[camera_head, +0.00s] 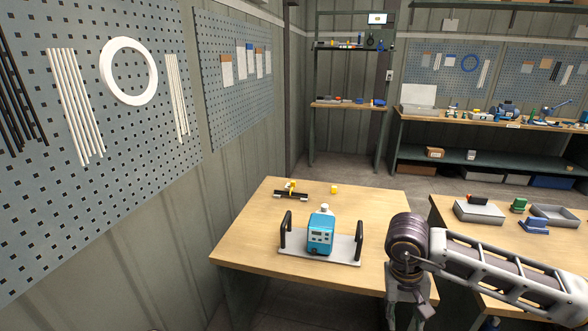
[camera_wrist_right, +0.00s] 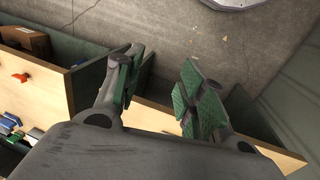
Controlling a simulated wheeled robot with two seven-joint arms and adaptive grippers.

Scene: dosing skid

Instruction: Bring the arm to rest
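My right arm comes in from the right in the head view and bends down at the front right corner of the near wooden table (camera_head: 250,240). My right gripper (camera_head: 410,311) hangs low there, partly cut off by the frame edge. In the right wrist view the two green-padded fingers of my right gripper (camera_wrist_right: 160,78) stand apart with nothing between them. My left gripper is not in view. A blue dosing pump (camera_head: 321,234) stands on a plate with two black handles (camera_head: 284,231), clear of the gripper.
A yellow-and-black part (camera_head: 291,190) and a small yellow piece (camera_head: 334,189) lie at the back of the table. A second table (camera_head: 450,217) at the right holds grey trays (camera_head: 480,212). Bare floor (camera_wrist_right: 205,42) and wooden table edges (camera_wrist_right: 160,122) show around the fingers.

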